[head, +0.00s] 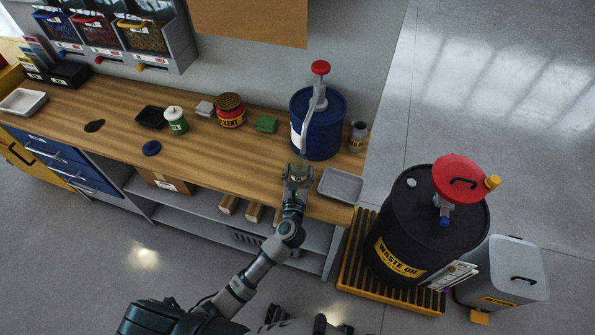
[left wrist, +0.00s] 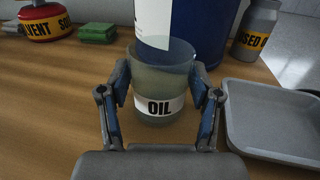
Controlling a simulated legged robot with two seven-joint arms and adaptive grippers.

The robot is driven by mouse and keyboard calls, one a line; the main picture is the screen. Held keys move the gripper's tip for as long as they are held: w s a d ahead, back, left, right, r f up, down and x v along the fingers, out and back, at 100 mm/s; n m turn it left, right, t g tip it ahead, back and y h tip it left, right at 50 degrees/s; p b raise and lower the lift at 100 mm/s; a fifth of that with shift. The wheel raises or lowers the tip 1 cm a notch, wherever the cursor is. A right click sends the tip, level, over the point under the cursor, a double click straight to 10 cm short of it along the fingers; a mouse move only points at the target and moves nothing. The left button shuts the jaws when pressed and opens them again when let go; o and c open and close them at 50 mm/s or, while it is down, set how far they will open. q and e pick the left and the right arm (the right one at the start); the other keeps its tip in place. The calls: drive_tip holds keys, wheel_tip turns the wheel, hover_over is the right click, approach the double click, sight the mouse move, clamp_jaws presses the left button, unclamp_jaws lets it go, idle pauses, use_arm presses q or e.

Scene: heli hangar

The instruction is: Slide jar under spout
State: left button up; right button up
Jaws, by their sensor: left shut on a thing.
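A clear jar (left wrist: 160,80) with a white OIL label stands upright on the wooden bench in the left wrist view. It also shows, small, in the head view (head: 299,167). My left gripper (left wrist: 163,88) is shut on the jar, one finger on each side. A blue drum (head: 325,140) with a red-topped pump stands right behind the jar. The pump's pale spout (head: 307,128) hangs down the drum's front, just above the jar in the head view. Whether the jar is directly under the spout I cannot tell. My right gripper does not clearly show.
A grey tray (head: 340,185) lies close right of the jar. A USED can (head: 357,136) stands right of the drum. A green sponge (head: 266,124) and a red SOLVENT can (head: 231,112) are to the left.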

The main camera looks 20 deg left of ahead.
use_arm(q)
drive_tip(key=shift+d+f, duration=0.2)
drive_tip(key=shift+d, duration=0.15)
drive_tip(key=o, duration=1.4)
drive_tip(key=shift+d, duration=0.15)
drive_tip(key=shift+r, duration=0.1)
drive_tip(key=s+d, duration=0.2)
drive_tip(key=s, duration=0.9)
drive_tip(key=shift+s, duration=0.4)
